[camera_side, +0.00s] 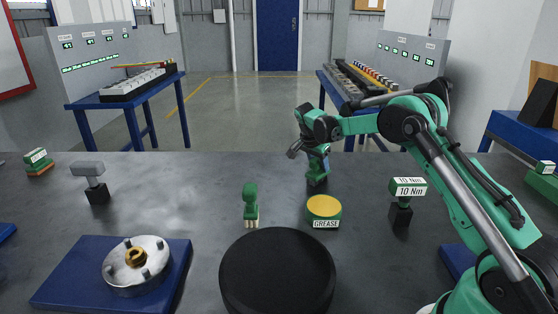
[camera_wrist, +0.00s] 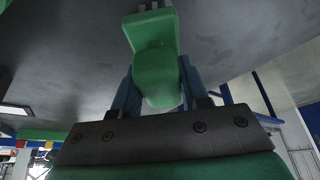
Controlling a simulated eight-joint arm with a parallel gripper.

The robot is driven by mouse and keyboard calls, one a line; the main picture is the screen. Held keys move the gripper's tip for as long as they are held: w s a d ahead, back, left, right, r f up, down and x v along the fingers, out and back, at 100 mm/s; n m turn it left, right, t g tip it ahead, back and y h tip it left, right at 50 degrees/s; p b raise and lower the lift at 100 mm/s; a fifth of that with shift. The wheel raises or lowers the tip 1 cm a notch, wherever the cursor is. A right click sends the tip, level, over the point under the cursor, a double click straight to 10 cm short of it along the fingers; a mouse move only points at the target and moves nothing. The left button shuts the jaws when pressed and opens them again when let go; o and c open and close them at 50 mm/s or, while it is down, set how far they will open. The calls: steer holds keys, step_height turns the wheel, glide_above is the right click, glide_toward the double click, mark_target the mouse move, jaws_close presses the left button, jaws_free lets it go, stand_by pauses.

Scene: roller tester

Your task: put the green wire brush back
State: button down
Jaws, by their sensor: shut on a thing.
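The green wire brush (camera_wrist: 154,60) sits between the blue fingers of my gripper (camera_wrist: 157,92) in the wrist view, with short grey bristles at its far end. In the side view my gripper (camera_side: 318,165) points down at the middle of the table, just behind the grease tin. A small black block (camera_side: 317,184) shows directly below the fingers; I cannot tell whether the brush touches it. The brush is mostly hidden there by the fingers. Another green brush (camera_side: 250,203) with pale bristles stands on the table, left of my gripper and apart from it.
A yellow-lidded grease tin (camera_side: 324,208) stands close in front of my gripper. A green 10 Nm tool (camera_side: 408,188) stands at the right, a grey-headed tool (camera_side: 88,172) at the left. A black disc (camera_side: 277,268) and a blue plate (camera_side: 62,280) with a metal hub fill the front.

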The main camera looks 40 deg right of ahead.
steer(key=shift+f, duration=0.1)
steer(key=shift+c, duration=2.2)
jaws_free()
steer(key=v, duration=1.2)
steer(key=s+a+r+n+t+y, duration=0.2)
steer(key=s+a+r+n+t, duration=0.15)
steer(key=s+a+n, duration=0.4)
steer(key=s+a+f+n+t+y, duration=0.2)
steer(key=s+a+f+n+t, duration=0.1)
steer(key=s+a+n, duration=0.6)
steer(key=shift+s+a+f+n+t+y, duration=0.2)
steer(key=shift+a+f+n+t+y, duration=0.15)
steer(key=shift+a+f+n, duration=0.5)
steer(key=shift+a+r, duration=0.1)
steer(key=shift+r, duration=0.1)
